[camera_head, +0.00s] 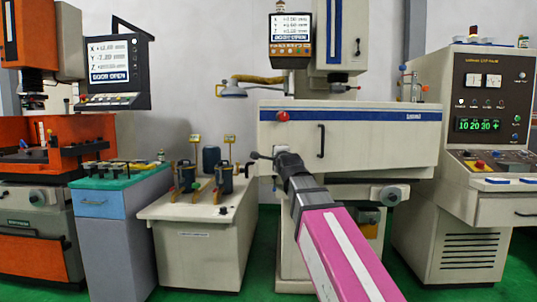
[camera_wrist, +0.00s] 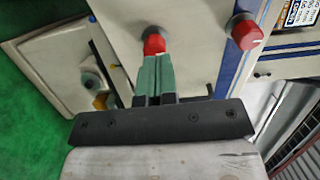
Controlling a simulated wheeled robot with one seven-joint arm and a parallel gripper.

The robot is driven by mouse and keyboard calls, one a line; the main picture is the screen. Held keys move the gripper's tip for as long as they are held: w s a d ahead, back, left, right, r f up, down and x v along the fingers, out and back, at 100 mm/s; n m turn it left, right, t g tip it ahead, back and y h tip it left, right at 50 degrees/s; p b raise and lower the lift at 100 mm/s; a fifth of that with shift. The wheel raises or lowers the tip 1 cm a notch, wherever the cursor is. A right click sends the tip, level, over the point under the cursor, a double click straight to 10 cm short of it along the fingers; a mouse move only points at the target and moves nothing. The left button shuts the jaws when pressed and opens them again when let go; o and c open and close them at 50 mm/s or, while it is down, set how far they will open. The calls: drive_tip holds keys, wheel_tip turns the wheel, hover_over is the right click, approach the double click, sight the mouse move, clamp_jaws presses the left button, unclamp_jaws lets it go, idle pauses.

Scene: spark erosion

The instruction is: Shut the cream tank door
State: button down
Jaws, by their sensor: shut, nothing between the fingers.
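The cream tank door (camera_head: 375,140) has a blue stripe along its top and a dark upright handle (camera_head: 321,140); how far it stands open is hard to tell. A red knob (camera_head: 282,115) sits at its upper left. My gripper (camera_head: 277,150) is at the left end of the cream front, its fingers hardly visible there. In the wrist view my gripper (camera_wrist: 158,58) has its green fingers shut and empty, tips right by a red knob (camera_wrist: 153,44); contact cannot be told. A second red knob (camera_wrist: 247,33) is to the right.
A cream cabinet with dark pots (camera_head: 190,215) stands left of the tank. A control console (camera_head: 485,130) stands at the right, and an orange machine (camera_head: 60,140) at far left. A black lever (camera_head: 262,157) is near my gripper. Green floor (camera_head: 265,250) shows between the cabinets.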

sight(269, 149)
drive_tip(key=x, duration=1.4)
drive_tip(key=shift+w, duration=0.3)
drive_tip(key=x, duration=1.7)
drive_tip(key=shift+w+d, duration=0.2)
drive_tip(key=shift+w, duration=0.15)
drive_tip(key=shift+s, duration=0.1)
